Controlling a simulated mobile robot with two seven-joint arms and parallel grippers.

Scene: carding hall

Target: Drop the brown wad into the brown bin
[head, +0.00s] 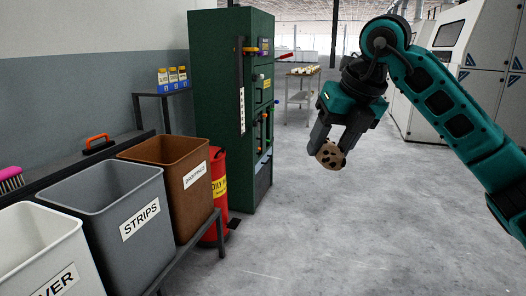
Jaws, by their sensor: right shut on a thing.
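The brown wad (330,155), speckled with dark spots, is held between the fingertips of my right gripper (326,146). The gripper is shut on it and hangs in the air over the grey floor, to the right of the bins and apart from them. The brown bin (190,205) stands at the left, open at the top, with a white label on its front. It is the farthest of the bins in the row. Its floor is hidden. My left gripper is not in view.
A grey bin (95,185) labelled STRIPS and a white bin (35,235) stand nearer in the row. A red can (220,175) and a tall green cabinet (215,90) stand beyond the brown bin. Open floor lies below my right gripper.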

